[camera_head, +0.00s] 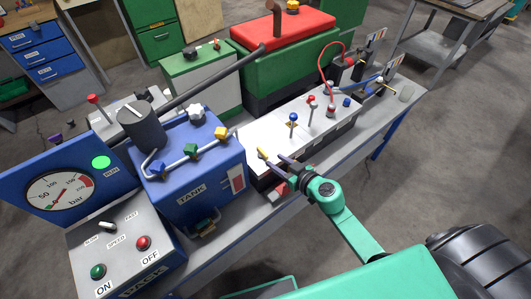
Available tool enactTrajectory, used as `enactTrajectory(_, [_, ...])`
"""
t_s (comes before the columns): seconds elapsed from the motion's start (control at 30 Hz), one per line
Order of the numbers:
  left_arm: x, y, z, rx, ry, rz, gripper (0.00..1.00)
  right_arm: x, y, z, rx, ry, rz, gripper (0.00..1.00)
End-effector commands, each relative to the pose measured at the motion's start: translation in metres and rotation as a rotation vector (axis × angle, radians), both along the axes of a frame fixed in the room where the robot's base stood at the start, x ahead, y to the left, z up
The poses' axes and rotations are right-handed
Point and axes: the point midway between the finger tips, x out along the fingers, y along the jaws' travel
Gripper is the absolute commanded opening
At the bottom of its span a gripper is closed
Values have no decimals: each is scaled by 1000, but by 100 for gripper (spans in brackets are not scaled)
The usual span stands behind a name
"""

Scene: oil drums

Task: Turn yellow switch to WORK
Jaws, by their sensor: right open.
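A small yellow piece (262,153), which looks like the yellow switch, shows at the near left end of the white-topped panel (262,140). My right gripper (272,163) reaches in from the lower right on a teal arm. Its dark fingers are open and point left at the yellow piece. I cannot tell whether they touch it. No WORK marking can be read here. My left gripper is not in view.
Blue-knobbed and red-knobbed levers (312,101) stand further along the panel. A blue TANK box (190,180) with a valve pipe stands to the left, beside a grey ON/OFF console (120,245). A red-and-green machine (285,60) stands behind. The bench front edge is narrow.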

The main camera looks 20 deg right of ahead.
Motion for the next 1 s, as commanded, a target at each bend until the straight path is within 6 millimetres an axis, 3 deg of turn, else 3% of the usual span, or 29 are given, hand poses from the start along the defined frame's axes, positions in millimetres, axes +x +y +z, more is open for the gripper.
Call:
enactTrajectory(0.1, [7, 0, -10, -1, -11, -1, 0, 29, 11, -15, 3, -2, -1, 45])
enactTrajectory(0.23, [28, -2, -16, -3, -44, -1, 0, 50, 20, -24, 2, -2, 0, 45])
enactTrajectory(0.37, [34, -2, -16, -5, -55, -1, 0, 59, 24, -27, 0, 0, 1, 45])
enactTrajectory(0.57, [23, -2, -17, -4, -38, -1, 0, 59, 24, -27, 0, 1, 1, 45])
enactTrajectory(0.6, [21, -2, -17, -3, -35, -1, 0, 59, 24, -26, 0, 1, 1, 41])
enactTrajectory(0.7, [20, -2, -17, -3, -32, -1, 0, 59, 24, -26, 0, 0, 0, 3])
enactTrajectory(1.0, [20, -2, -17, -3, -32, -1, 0, 59, 24, -27, 1, 0, 7, 0])
